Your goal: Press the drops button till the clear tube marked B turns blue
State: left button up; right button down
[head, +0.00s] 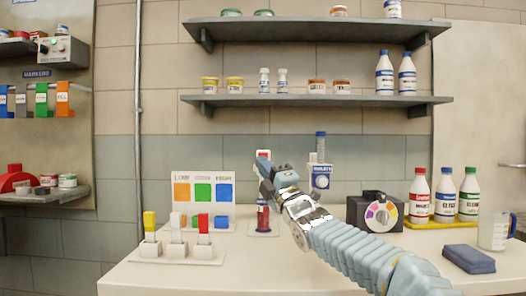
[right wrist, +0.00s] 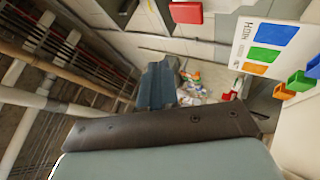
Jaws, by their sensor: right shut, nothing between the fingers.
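My right gripper (head: 265,171) is shut and empty. In the head view it hangs above the bench between the colour card and a white unit (head: 321,177) with a blue label and a blue-topped tube. Behind and below the gripper stands a holder with a dark red tube (head: 263,216), partly hidden by my arm. In the right wrist view the closed fingers (right wrist: 157,88) point away, with a red block (right wrist: 186,12) near the top edge. I cannot read which tube is marked B, nor make out the drops button. My left gripper is not in view.
A card with orange, green and blue squares (head: 203,207) stands left, behind a rack (head: 176,251) with yellow, white and red pieces. To the right are a black dial box (head: 383,212), bottles on a yellow tray (head: 441,223), a blue sponge (head: 468,259) and a beaker (head: 493,236).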

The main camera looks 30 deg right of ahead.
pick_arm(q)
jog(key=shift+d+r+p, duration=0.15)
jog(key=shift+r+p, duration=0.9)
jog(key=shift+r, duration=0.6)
pick_arm(e)
jog(key=shift+w+d, duration=0.65)
jog(key=shift+w, duration=0.35)
jog(key=shift+w+d, duration=0.6)
jog(key=shift+w, duration=0.35)
jog(key=shift+w, duration=0.15)
jog(key=shift+w+d, duration=0.15)
jog(key=shift+w, duration=0.05)
